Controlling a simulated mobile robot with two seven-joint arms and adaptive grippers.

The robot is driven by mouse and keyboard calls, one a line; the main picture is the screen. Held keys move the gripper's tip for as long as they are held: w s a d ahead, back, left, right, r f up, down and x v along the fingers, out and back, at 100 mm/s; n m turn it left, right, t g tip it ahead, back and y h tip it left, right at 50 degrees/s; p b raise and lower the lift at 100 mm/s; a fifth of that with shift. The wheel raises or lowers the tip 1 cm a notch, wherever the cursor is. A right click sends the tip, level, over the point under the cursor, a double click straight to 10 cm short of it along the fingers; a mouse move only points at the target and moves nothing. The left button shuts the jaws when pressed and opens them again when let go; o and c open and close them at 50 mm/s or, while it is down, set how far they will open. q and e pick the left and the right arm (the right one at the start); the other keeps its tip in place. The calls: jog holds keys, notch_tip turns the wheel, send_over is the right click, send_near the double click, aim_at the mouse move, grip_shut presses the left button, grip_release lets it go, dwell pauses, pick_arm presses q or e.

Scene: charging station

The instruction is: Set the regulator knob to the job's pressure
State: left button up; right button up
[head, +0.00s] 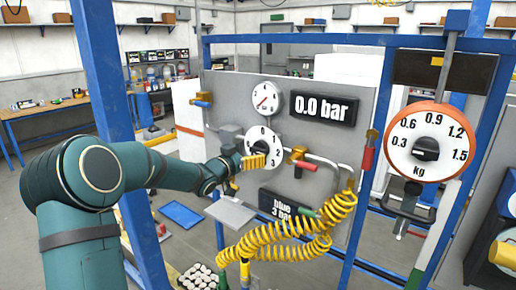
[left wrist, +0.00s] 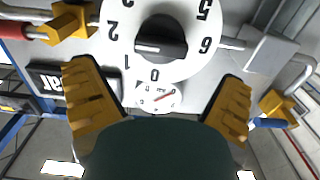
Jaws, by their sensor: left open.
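The regulator knob is a black bar grip on a white numbered dial (head: 258,133) on the grey panel. In the left wrist view the knob (left wrist: 160,42) lies crosswise, with a pale mark at its left end, between 1 and 2. My left gripper (head: 256,160) is at the dial's lower edge and partly hides it. Its yellow fingers (left wrist: 155,105) are spread, with the knob beyond and between them, apart from both. The display (head: 323,110) reads 0.0 bar. A small gauge (head: 266,98) sits above the dial. A dark sign (head: 287,206) reads blue 3 bar. My right gripper is out of view.
A red-handled valve (head: 303,162) sits on the pipe right of the dial. A yellow coiled hose (head: 300,238) hangs below. A hanging kg scale (head: 430,140) and blue frame posts (head: 373,150) stand to the right. A grey shelf (head: 230,213) juts out below the gripper.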

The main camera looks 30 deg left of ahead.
aim_at(256, 150)
pick_arm(q)
jog(key=shift+w+d+p, duration=0.2)
jog(key=shift+w+p, duration=0.1)
jog(key=shift+w, duration=2.35)
jog(key=c, duration=1.2)
